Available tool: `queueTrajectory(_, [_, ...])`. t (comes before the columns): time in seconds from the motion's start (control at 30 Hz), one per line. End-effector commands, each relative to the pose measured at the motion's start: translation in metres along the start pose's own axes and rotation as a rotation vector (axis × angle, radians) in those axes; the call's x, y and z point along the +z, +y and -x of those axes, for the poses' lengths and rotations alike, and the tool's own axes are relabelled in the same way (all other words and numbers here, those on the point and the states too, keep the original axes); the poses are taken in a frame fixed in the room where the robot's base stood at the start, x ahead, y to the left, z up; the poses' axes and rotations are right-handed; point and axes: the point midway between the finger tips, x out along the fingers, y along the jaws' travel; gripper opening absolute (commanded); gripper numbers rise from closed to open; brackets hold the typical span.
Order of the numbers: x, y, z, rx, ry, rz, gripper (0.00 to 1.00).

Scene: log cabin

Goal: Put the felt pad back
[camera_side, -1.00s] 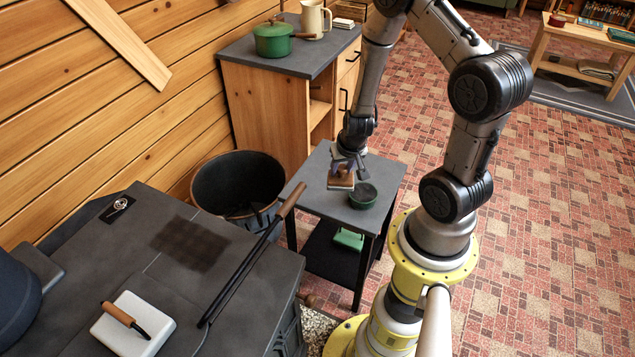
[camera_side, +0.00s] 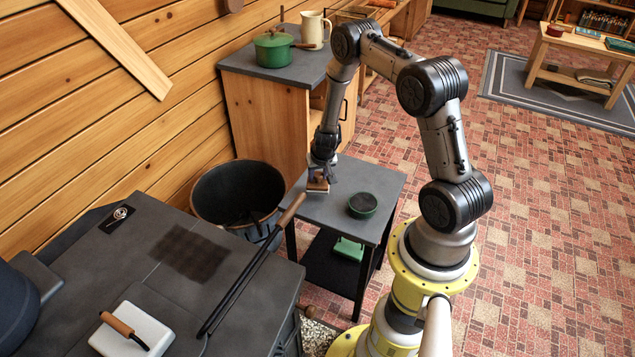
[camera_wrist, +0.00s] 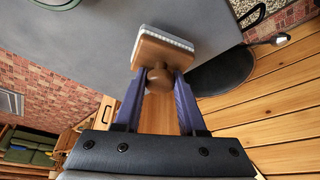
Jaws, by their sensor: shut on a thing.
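The felt pad (camera_side: 317,187) shows as a small wooden block with a pale layer on its far face and a round knob. In the wrist view the pad (camera_wrist: 163,45) hangs from my gripper (camera_wrist: 158,82), whose two blue fingers are shut on the knob. In the side view my gripper (camera_side: 321,170) holds it at the left part of the small grey side table (camera_side: 337,217). I cannot tell whether the pad touches the tabletop. A round green tin (camera_side: 362,205) stands on the table, to the right of the pad and apart from it.
A dark bucket (camera_side: 237,190) stands left of the table. The black stove (camera_side: 220,300) with a long poker (camera_side: 245,275) is at front left. A wooden cabinet (camera_side: 262,125) stands behind, bearing a green pot (camera_side: 273,47). The table's right part is clear.

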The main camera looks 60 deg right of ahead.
Motion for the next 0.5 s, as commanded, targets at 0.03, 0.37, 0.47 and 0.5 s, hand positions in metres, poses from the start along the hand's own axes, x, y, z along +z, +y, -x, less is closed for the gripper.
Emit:
queueTrajectory(0.03, [-0.002, -0.001, -0.006, 0.000, 0.001, -0.001, 0.00])
queueTrajectory(0.37, [0.010, -0.001, -0.032, 0.000, 0.002, -0.001, 0.00])
queueTrajectory(0.47, [0.010, -0.001, -0.032, 0.000, 0.002, 0.000, 0.00])
queueTrajectory(0.5, [0.010, -0.001, -0.032, 0.000, 0.002, 0.000, 0.00])
